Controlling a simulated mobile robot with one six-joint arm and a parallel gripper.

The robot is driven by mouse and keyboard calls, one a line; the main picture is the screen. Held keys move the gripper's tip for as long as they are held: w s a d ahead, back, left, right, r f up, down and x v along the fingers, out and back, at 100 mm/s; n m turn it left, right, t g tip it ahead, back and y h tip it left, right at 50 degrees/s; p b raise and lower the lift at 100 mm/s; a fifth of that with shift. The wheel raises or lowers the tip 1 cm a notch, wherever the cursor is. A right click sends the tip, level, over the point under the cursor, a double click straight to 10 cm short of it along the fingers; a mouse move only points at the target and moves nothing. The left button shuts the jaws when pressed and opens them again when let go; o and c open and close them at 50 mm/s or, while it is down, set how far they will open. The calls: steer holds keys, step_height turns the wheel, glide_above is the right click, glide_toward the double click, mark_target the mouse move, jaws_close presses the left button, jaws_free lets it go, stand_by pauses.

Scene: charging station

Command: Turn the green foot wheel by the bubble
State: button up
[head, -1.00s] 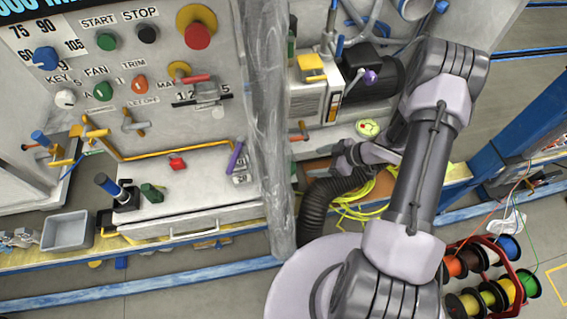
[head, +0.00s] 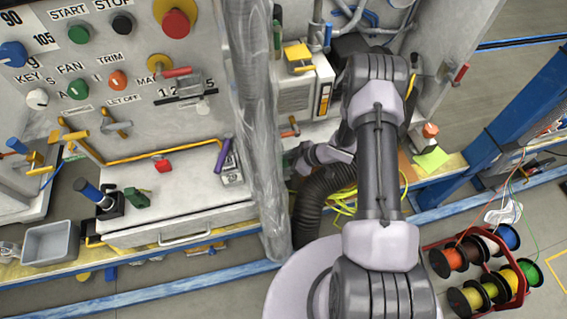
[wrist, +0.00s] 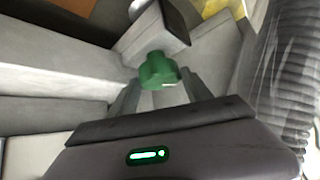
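The green foot wheel (wrist: 158,70) is a small lobed knob in the upper middle of the wrist view, under a grey block with a dark face. My gripper (wrist: 160,88) is open, with one finger to each side of the wheel. A gap seems to show between the fingers and the wheel; I cannot tell if either touches. In the head view my gripper (head: 298,160) is low beside the hanging plastic sheet, and the wheel is not clearly seen there. I see no bubble in either current view; my arm covers part of that area.
A ribbed black hose (head: 318,205) runs just below my gripper and shows at right in the wrist view (wrist: 290,85). The clear plastic sheet (head: 258,130) hangs to the left. A grey box unit (head: 300,92) stands behind. A cable spool rack (head: 480,270) is at lower right.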

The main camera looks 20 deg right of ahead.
steer(key=c, duration=0.8)
steer(key=shift+w+n+g+y, duration=0.1)
steer(key=shift+n+g+y, duration=0.2)
steer(key=shift+n+g, duration=0.35)
steer(key=shift+c, duration=0.2)
steer(key=o, duration=1.3)
steer(key=shift+o, duration=0.2)
steer(key=shift+d, duration=0.1)
steer(key=p+v, duration=0.6)
steer(key=v, duration=1.1)
steer(key=shift+s, duration=0.25)
steer(key=shift+w+d+r, duration=0.1)
steer(key=shift+d, duration=0.05)
